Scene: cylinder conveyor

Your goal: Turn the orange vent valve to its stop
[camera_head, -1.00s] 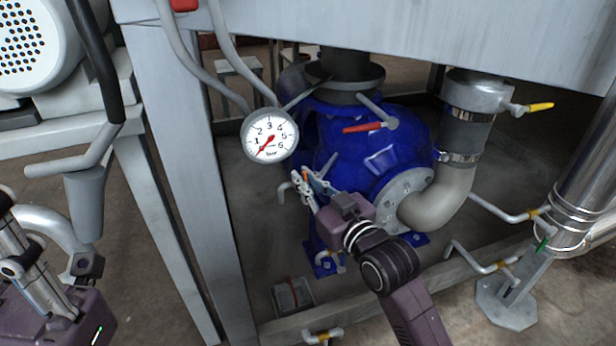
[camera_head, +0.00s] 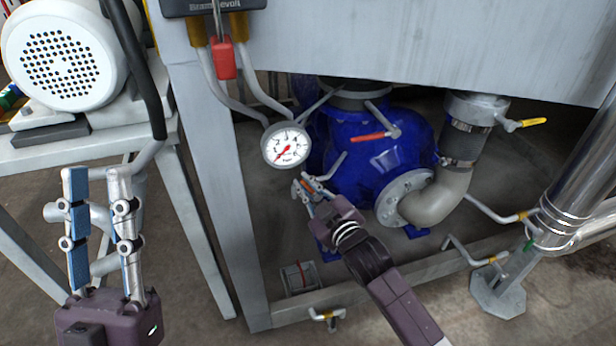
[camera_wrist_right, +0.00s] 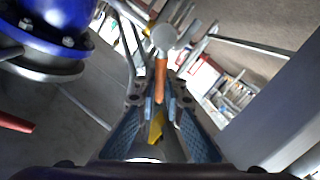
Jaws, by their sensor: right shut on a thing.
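The orange vent valve lever (camera_wrist_right: 160,82) shows in the right wrist view between the fingertips of my right gripper (camera_wrist_right: 161,98). A round grey end (camera_wrist_right: 164,38) sits at its far end. In the head view my right gripper (camera_head: 308,184) is beside the blue pump, below the gauge, shut on the lever. The lever is mostly hidden by the fingers there. My left gripper (camera_head: 97,172) stands at the lower left of the head view, its two fingers apart and empty.
The pressure gauge (camera_head: 286,145) hangs just above my right gripper. The blue pump (camera_head: 375,160) with a red lever (camera_head: 367,136) is to its right. A grey frame post (camera_head: 213,170) stands between my two grippers. A small grey box (camera_head: 299,279) is on the floor below.

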